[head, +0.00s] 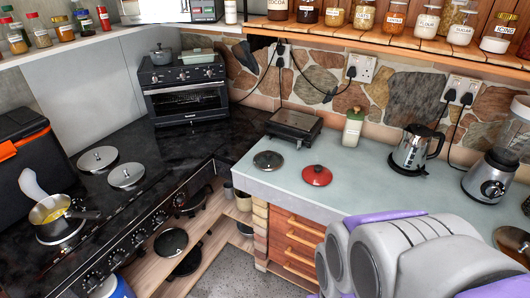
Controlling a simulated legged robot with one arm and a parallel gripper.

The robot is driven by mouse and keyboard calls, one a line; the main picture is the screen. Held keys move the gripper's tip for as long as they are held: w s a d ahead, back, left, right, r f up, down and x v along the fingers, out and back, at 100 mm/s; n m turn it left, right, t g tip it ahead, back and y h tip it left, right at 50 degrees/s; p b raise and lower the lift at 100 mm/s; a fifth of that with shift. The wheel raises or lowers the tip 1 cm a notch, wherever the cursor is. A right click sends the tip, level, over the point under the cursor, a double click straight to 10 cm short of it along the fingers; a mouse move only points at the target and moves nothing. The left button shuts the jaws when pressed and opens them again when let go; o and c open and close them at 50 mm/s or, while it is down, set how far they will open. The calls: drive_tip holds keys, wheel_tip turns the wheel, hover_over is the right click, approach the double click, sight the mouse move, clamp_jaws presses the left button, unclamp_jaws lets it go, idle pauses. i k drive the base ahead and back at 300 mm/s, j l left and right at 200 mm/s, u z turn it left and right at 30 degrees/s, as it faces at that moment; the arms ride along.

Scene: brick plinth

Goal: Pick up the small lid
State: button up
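Two round lids lie flat on the pale counter (365,180) near its front left corner. One is a dark grey-green lid (268,160) with a small knob. The other is a red lid (317,175) with a dark knob, to its right and slightly nearer. They look close in size, and I cannot tell which one the task calls small. Both are apart from each other, with nothing on them. Grey and purple links of my own arm fill the lower right. My gripper's fingertips do not show, and nothing is seen held.
A kettle (416,148) and blender (492,170) stand right. The black stove (150,150) carries silver round covers (127,176) and a saucepan (50,212). A dark lid (171,242) lies on the low shelf.

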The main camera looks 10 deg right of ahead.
sight(267, 160)
drive_tip(key=i+j+u, duration=0.15)
drive_tip(key=i, duration=0.35)
drive_tip(key=i+j+u, duration=0.15)
drive_tip(key=i+j, duration=0.15)
drive_tip(key=i, duration=0.15)
drive_tip(key=i+j+u, duration=0.15)
drive_tip(key=i, duration=0.35)
